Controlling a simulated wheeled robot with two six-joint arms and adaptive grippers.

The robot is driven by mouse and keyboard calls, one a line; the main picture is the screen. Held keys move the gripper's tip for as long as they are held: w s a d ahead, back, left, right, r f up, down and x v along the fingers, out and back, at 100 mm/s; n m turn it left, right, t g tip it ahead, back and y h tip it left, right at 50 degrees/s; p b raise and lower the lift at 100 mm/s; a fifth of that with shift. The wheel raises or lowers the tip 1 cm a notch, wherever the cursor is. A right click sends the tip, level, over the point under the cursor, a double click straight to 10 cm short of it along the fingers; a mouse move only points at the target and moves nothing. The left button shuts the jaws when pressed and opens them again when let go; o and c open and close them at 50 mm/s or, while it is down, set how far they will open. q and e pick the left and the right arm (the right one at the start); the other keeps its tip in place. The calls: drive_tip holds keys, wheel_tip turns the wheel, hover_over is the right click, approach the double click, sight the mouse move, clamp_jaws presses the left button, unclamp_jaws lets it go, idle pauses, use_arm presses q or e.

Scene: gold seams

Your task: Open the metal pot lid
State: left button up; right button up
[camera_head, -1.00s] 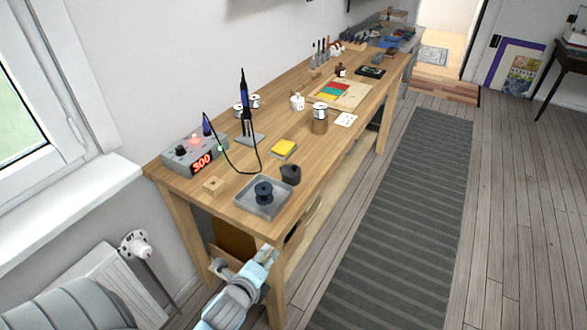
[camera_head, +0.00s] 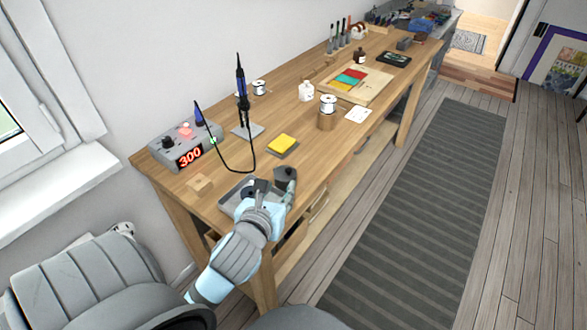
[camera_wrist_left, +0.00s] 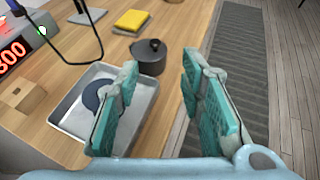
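The small dark grey metal pot (camera_head: 285,177) stands on the workbench near its front edge, just right of the metal tray. In the left wrist view its lid (camera_wrist_left: 151,46) sits on top, with a small dark knob. My left gripper (camera_head: 270,190) is over the near end of the bench, beside the pot and partly covering it and the tray in the head view. The wrist view shows its two teal fingers (camera_wrist_left: 160,72) spread wide with nothing between them; the pot lies beyond the fingertips. My right gripper is not in view.
A metal tray (camera_wrist_left: 66,110) holds a dark spool (camera_wrist_left: 88,97). A wooden block (camera_head: 199,184), soldering station (camera_head: 186,153), iron stand with cable, and yellow pad (camera_head: 281,143) lie behind.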

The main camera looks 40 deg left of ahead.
sight(288, 171)
use_arm(q)
drive_tip(key=w+a+f, duration=0.2)
drive_tip(key=w, duration=0.1)
drive_tip(key=shift+w+a+f+b, duration=0.15)
drive_tip(key=shift+a+b, duration=0.1)
drive_tip(key=shift+b, duration=0.15)
drive_tip(key=b+x, duration=0.1)
drive_tip(key=x, duration=0.6)
drive_tip(key=shift+w+f, duration=0.1)
drive_tip(key=shift+w, duration=0.1)
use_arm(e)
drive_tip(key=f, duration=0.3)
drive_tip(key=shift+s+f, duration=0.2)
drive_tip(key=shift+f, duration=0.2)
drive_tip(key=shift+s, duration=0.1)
use_arm(q)
drive_tip(key=shift+w, duration=0.15)
clamp_jaws()
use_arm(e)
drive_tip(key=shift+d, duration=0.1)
